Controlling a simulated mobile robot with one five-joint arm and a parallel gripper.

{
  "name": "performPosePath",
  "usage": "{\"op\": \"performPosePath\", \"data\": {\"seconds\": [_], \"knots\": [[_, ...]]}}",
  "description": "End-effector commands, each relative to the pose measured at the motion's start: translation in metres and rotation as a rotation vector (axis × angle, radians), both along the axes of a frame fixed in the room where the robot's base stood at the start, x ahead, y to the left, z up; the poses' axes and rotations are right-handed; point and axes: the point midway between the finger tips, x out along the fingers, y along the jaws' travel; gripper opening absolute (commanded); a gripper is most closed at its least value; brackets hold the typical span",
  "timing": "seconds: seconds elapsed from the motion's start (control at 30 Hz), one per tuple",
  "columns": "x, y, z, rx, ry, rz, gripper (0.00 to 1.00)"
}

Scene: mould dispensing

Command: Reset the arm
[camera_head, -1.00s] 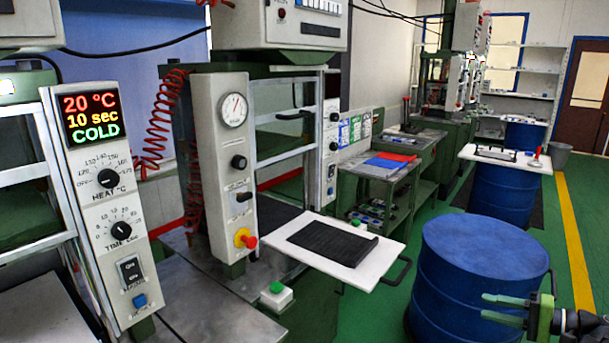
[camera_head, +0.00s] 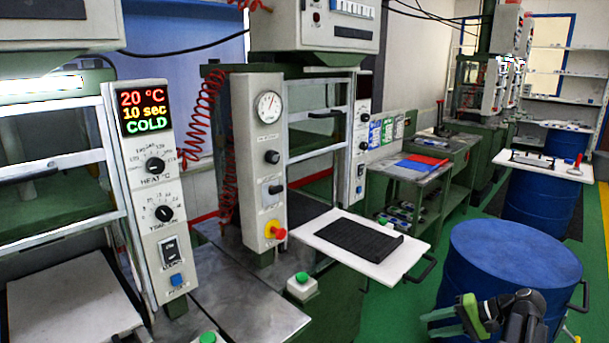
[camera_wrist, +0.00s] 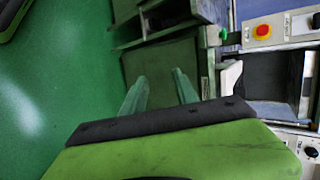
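My gripper (camera_head: 432,323) is at the lower right of the head view, in front of a blue drum (camera_head: 512,262). Its green fingers point left. In the wrist view the two fingers of my gripper (camera_wrist: 160,88) stand apart with nothing between them, so it is open and empty. Part of my dark arm (camera_head: 525,322) shows beside it.
A white board (camera_head: 318,232) with a dark ribbed sheet (camera_head: 358,243) juts from the middle press. The left press panel (camera_head: 158,190) reads 20 °C, 10 sec, COLD. A green bench (camera_head: 405,190) stands behind. Green floor (camera_wrist: 60,80) is clear at left in the wrist view.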

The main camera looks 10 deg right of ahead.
Motion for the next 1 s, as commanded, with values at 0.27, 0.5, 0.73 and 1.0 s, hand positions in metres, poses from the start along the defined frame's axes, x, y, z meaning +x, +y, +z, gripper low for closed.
{"op": "performPosePath", "data": {"seconds": [0.27,0.5,0.73,1.0], "knots": [[0.051,0.176,-0.068,-0.354,0.236,0.341,0.36],[0.055,0.273,-0.096,-0.682,0.295,0.563,0.36],[0.052,0.335,-0.102,-0.922,0.272,0.707,0.36],[0.053,0.34,-0.025,-0.956,0.269,0.718,0.36]]}}
